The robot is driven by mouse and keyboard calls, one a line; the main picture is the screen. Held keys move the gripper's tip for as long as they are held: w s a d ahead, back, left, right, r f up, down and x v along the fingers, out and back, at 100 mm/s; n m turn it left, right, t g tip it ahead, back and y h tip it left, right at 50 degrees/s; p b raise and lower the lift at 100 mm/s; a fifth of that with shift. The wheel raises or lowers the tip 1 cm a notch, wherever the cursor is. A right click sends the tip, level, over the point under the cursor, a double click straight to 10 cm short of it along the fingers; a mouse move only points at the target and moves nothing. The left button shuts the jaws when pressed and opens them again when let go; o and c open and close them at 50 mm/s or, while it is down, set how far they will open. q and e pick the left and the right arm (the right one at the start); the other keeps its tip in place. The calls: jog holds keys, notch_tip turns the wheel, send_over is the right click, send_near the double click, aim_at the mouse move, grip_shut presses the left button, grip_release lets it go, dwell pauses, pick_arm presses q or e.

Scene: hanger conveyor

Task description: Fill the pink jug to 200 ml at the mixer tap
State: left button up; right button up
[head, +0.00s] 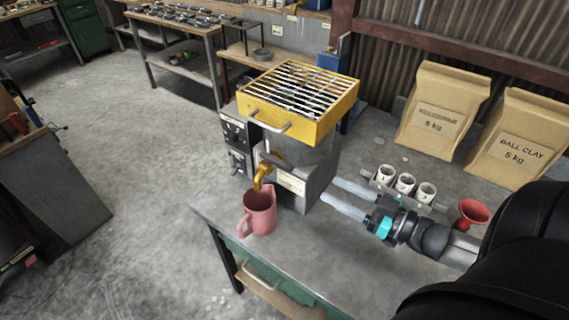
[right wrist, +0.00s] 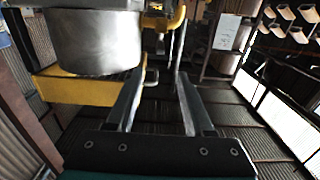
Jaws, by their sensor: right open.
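The pink jug (head: 260,214) stands upright near the front left edge of the workbench, its handle toward the lower left. The brass tap (head: 262,175) on the front of the mixer (head: 318,160) has its spout just above the jug's mouth. I see no water stream, and the level inside the jug cannot be made out. My right gripper (head: 331,191) is open and empty, its fingers pointing left toward the mixer's right side, apart from the jug. In the right wrist view the open fingers (right wrist: 163,70) show beside a metal drum (right wrist: 95,40). My left gripper is out of view.
A yellow grated tray (head: 298,97) tops the mixer. Three white cups (head: 405,183) stand in a rack behind my right gripper, and a red funnel (head: 472,212) is right of them. Two clay bags (head: 440,112) lean at the wall. The bench's front is clear.

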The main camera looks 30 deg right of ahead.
aim_at(293, 170)
jog(key=x, duration=1.4)
jog(key=shift+a, duration=0.1)
jog(key=shift+c, duration=0.4)
grip_shut()
dwell(0.8)
